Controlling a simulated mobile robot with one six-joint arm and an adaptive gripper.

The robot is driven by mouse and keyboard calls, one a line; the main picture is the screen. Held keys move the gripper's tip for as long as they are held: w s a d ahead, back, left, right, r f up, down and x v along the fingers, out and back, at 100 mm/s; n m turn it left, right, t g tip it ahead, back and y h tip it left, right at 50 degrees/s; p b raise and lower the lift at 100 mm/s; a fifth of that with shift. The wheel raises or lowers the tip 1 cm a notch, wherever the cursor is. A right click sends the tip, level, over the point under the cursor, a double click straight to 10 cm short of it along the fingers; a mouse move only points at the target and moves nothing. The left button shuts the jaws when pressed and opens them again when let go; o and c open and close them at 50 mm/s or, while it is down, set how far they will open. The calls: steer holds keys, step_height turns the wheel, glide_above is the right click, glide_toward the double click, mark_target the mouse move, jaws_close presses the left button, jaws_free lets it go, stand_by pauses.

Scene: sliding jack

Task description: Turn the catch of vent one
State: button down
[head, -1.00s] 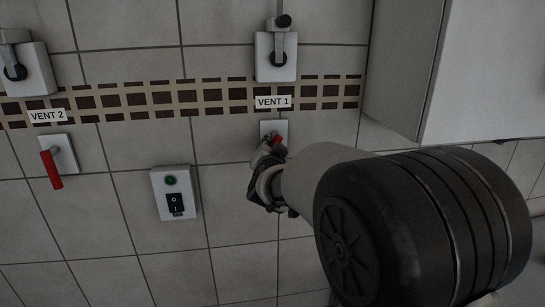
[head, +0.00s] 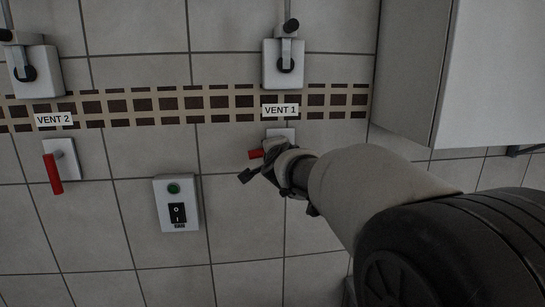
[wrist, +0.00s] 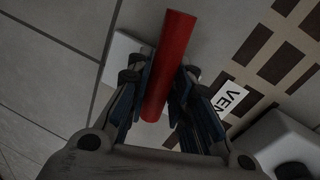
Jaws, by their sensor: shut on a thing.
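The vent one catch is a red handle on a pale wall plate (head: 282,133) below the VENT 1 label (head: 280,111). In the head view the red handle (head: 256,154) points left, its end showing past my gripper (head: 255,166). In the wrist view the red handle (wrist: 170,62) runs between the two fingers of my gripper (wrist: 163,88), which are shut on it. My gripper and wrist hide the rest of the handle and most of the plate in the head view.
The VENT 2 plate (head: 68,146) with its red handle (head: 53,173) hanging down is at the left. A switch box (head: 177,215) with a green button is between. A vent mechanism (head: 283,76) sits above the VENT 1 label. A white cabinet (head: 405,75) juts out at the right.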

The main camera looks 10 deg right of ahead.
steer(key=shift+d+f+m, duration=0.1)
steer(key=shift+d+m, duration=0.05)
steer(key=shift+m, duration=0.15)
steer(key=c, duration=1.6)
jaws_free()
steer(key=shift+o, duration=0.8)
steer(key=shift+d, duration=0.2)
steer(key=shift+a, duration=0.1)
steer(key=shift+s+a, duration=0.1)
steer(key=s+r, duration=0.2)
steer(key=s, duration=0.9)
steer(key=shift+s+a+r, duration=0.15)
steer(key=shift+s+r, duration=0.1)
steer(key=shift+s, duration=0.1)
